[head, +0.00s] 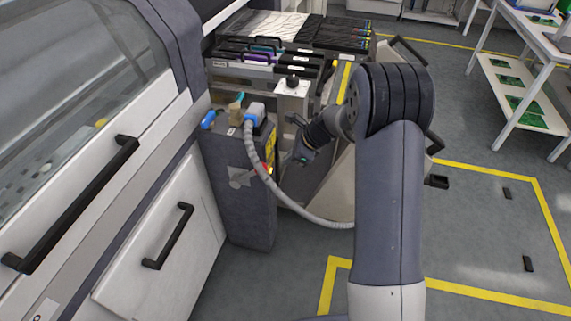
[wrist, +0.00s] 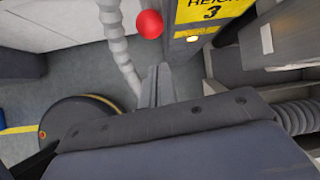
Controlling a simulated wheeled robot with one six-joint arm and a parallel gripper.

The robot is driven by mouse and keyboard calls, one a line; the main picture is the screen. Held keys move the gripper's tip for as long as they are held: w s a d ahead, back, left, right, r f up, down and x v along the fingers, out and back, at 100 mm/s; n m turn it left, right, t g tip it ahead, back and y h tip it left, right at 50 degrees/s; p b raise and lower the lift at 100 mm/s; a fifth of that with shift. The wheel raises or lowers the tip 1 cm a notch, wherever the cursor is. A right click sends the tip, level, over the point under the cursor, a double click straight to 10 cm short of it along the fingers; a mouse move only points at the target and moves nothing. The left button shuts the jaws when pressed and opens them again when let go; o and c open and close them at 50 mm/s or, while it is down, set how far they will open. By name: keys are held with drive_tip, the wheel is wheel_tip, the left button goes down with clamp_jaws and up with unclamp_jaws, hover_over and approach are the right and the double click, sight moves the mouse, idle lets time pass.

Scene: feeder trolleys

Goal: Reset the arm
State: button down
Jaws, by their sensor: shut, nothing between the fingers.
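My arm rises from the bottom of the head view, bends at a dark elbow and reaches left. My gripper (head: 288,158) hangs in front of the grey docking post (head: 232,170), near its yellow label. In the wrist view the two grey fingers of my gripper (wrist: 158,76) are together, with nothing between them. In the head view the fingertips are small and partly hard to make out.
A ribbed hose (head: 262,172) loops from the post's blue-and-white plug (head: 254,112) behind my arm. A trolley with feeders (head: 270,55) stands behind the post. White machine doors (head: 160,235) with black handles fill the left. Yellow-lined floor (head: 480,235) at right is mostly clear.

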drive_tip(key=shift+d+r, duration=0.1)
drive_tip(key=shift+r, duration=0.15)
drive_tip(key=p+x, duration=0.1)
drive_tip(key=x, duration=0.8)
drive_tip(key=shift+a, duration=0.3)
drive_tip(key=shift+s, duration=0.1)
